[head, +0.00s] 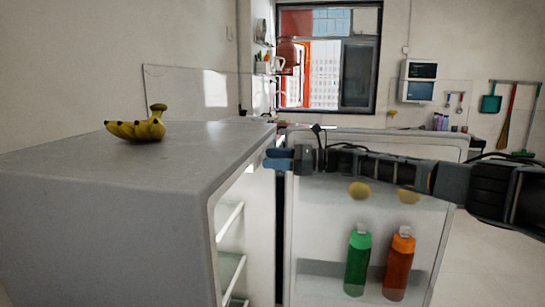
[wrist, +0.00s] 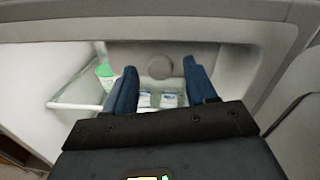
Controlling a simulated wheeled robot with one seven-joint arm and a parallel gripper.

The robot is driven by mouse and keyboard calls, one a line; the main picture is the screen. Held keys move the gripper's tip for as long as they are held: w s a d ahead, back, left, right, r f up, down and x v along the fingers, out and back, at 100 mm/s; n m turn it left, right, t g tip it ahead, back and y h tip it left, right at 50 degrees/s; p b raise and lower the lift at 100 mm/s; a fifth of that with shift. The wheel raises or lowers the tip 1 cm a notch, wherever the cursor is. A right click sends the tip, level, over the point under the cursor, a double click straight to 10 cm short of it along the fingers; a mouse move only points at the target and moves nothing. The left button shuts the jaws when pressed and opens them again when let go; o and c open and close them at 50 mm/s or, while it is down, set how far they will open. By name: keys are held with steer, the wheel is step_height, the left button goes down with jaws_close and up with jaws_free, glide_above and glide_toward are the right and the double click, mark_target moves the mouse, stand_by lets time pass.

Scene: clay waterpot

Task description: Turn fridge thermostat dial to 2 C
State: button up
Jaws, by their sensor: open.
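The fridge (head: 120,200) stands open at the left in the head view. A round grey knob, apparently the thermostat dial (wrist: 160,67), sits on a pale panel inside it in the wrist view. No numbers or marks can be read on it. My gripper (wrist: 160,63) is open and empty. Its two blue fingers appear on either side of the dial in the picture; I cannot tell whether they touch it. In the head view my gripper (head: 277,159) reaches in at the fridge's opening, and the dial is hidden there.
The open fridge door (head: 325,215) carries a green bottle (head: 357,262), an orange bottle (head: 399,265) and yellow round items. Bananas (head: 138,127) lie on the fridge top. A white bin (wrist: 75,97) and small packs (wrist: 168,100) are below the dial.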

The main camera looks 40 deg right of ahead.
steer(key=shift+w+a, duration=0.15)
steer(key=shift+w, duration=0.05)
steer(key=c, duration=1)
steer(key=shift+f, duration=0.1)
jaws_close()
